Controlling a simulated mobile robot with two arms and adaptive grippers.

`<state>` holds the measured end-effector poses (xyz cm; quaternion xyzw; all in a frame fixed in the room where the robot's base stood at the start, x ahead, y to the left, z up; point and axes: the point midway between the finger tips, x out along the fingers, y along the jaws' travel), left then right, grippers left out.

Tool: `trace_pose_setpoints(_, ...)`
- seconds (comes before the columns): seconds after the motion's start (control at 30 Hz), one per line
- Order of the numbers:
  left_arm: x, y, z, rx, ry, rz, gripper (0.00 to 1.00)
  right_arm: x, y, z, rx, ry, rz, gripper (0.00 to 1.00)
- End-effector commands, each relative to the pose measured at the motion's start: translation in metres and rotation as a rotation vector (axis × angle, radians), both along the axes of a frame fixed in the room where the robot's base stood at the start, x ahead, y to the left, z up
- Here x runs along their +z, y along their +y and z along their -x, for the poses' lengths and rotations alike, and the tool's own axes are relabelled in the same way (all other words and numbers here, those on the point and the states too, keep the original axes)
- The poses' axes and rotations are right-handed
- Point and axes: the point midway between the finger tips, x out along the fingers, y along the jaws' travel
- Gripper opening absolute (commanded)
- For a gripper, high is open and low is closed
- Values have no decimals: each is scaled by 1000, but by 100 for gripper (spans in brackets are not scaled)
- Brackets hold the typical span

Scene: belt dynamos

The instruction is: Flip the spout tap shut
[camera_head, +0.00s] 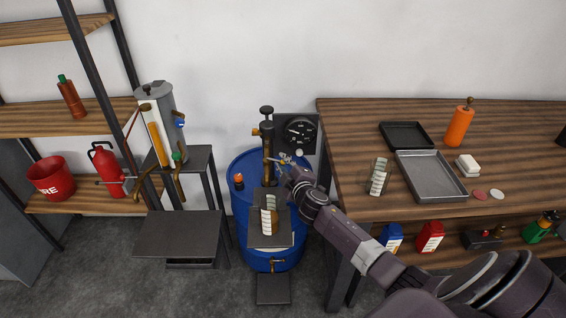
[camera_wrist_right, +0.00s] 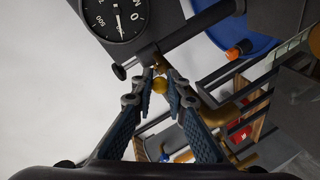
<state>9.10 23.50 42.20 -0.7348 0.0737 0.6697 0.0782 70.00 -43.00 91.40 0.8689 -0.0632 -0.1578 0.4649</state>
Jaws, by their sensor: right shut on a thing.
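A blue drum (camera_head: 236,212) stands at the centre with a dark upright pump (camera_head: 267,145) on its top. My right gripper (camera_head: 283,166) reaches in from the right to the brass fitting beside the pump. The knob appears to be the spout tap's handle. The fingers hide much of the tap, so I cannot tell how far it is turned. My left gripper is not in view.
A round dial gauge (camera_head: 300,132) sits close behind my right gripper and is large in the right wrist view (camera_wrist_right: 118,12). A wooden workbench (camera_head: 345,150) stands at right with trays. A grey cylinder (camera_head: 165,100) stands at left. A measuring vessel (camera_head: 269,222) stands before the pump.

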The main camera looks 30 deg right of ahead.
Motion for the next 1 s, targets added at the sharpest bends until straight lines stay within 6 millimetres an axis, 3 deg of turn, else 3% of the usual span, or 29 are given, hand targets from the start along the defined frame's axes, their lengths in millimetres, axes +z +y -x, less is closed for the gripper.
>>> trace_pose_setpoints(0.37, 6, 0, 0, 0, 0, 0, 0, 0, -9, -8, 186, 1, 3, 0)
trace_pose_setpoints(0.6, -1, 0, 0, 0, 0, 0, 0, 0, -12, -16, 333, -2, 3, 0)
trace_pose_setpoints(1.0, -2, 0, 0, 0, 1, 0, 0, 0, -14, -16, 385, -2, -4, 0)
